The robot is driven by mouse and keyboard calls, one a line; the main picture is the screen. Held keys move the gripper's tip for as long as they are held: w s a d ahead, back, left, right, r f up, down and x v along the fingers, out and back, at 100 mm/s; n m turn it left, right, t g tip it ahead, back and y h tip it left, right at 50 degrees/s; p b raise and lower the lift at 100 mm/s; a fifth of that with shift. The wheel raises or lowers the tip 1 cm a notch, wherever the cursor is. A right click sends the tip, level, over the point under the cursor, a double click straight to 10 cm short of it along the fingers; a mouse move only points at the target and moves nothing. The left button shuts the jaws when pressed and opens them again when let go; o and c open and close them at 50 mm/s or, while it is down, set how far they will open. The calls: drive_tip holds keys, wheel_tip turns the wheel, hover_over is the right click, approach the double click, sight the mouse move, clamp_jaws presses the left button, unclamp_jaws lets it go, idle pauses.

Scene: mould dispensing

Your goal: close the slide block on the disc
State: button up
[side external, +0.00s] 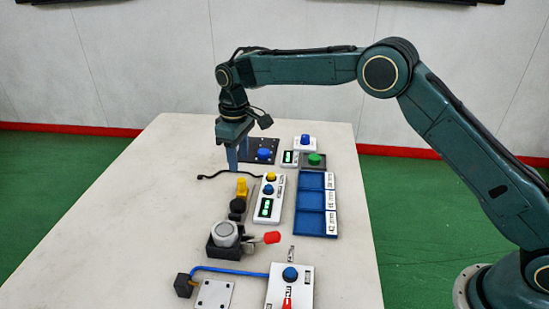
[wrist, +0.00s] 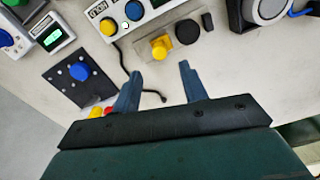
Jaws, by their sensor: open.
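A grey round disc-like piece (side external: 225,230) sits in a black block holder (side external: 218,250) on the table, with a red-tipped lever (side external: 271,237) at its right. Part of the grey piece shows at the top edge of the wrist view (wrist: 268,9). Behind it are a black round piece (side external: 237,206) and a yellow knob (side external: 242,188); in the wrist view the yellow knob (wrist: 160,47) stands on a small plate beside the black round piece (wrist: 187,32). I cannot tell which part is the slide block. My gripper (side external: 236,164) is open and empty, pointing down behind the yellow knob; its fingers (wrist: 160,71) are apart.
A control box (side external: 269,197) with yellow and blue buttons and a blue tray (side external: 311,203) lie to the right. A black plate with a blue knob (side external: 263,154) is behind. A box with a blue knob (side external: 290,288) is in front. The table's left side (side external: 120,215) is clear.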

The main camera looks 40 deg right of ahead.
sight(241, 179)
wheel_tip(241, 179, down, 8)
drive_tip(key=shift+r, duration=0.25)
